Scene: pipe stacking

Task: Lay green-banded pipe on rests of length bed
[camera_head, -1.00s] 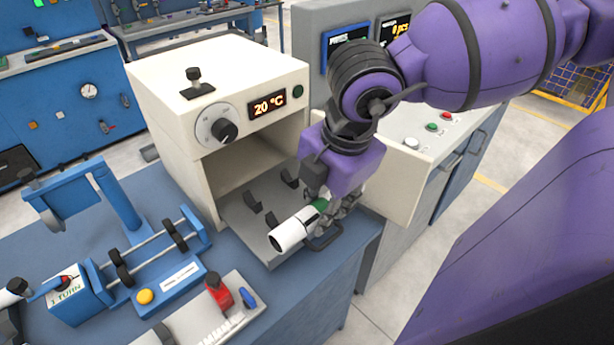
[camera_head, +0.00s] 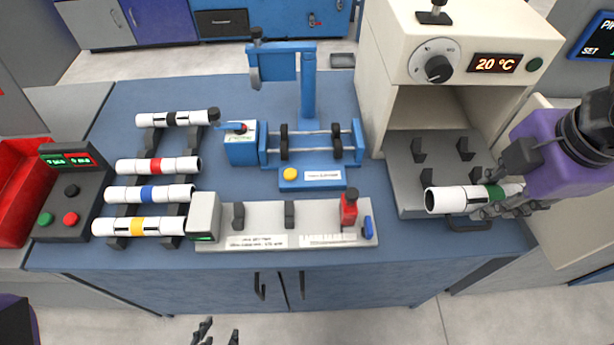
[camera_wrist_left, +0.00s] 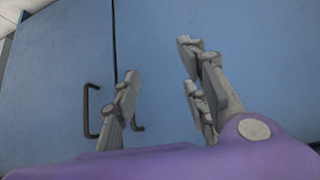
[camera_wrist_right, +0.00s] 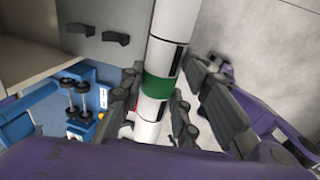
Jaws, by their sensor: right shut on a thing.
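The rests are empty. My left gripper (camera_wrist_left: 160,95) is open and empty before the blue cabinet doors.
A rack at the left holds pipes with black, red (camera_head: 158,165), blue and yellow bands. A blue roller fixture (camera_head: 310,150) stands behind the bed. The oven (camera_head: 455,25) has dark tray supports (camera_head: 418,150). A button box (camera_head: 70,195) stands far left.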

